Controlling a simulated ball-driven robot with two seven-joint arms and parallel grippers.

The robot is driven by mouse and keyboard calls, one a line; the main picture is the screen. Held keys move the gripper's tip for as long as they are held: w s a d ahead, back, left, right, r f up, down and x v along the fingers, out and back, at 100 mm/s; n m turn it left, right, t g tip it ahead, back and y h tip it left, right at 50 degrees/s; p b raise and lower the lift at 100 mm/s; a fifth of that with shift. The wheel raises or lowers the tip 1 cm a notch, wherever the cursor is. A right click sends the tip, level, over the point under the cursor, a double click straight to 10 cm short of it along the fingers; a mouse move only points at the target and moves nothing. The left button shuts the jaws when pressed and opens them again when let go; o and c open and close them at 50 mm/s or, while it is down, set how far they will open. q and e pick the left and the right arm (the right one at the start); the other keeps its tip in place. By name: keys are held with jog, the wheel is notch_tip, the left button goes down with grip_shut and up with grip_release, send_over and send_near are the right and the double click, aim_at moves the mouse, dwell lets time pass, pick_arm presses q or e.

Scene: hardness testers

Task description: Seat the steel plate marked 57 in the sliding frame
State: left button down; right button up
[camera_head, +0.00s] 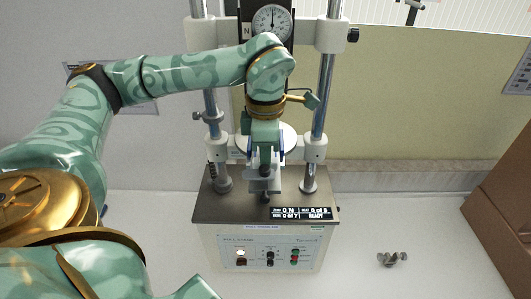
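A tester with two steel columns stands at centre; a crosshead (314,149) with sleeves runs between the columns and may be the sliding frame. My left arm reaches in from the left, and its gripper (264,187) points down in front of the crosshead, above the steel bed (219,208). Small grey metal shows at its fingertips, but I cannot tell whether it is fingers or a held piece. No plate marked 57 can be made out. My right gripper is not in view.
A dial gauge (272,23) sits at the top of the tester. A small metal fitting (392,259) lies on the white bench. A brown box (505,215) stands at the right edge.

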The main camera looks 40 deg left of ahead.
pick_arm(q)
jog(key=shift+f, duration=0.25)
dwell(0.5)
dwell(1.1)
jog(key=c, duration=1.2)
grip_release()
jog(key=shift+w+a+f, duration=0.1)
jog(key=shift+w+a, duration=0.05)
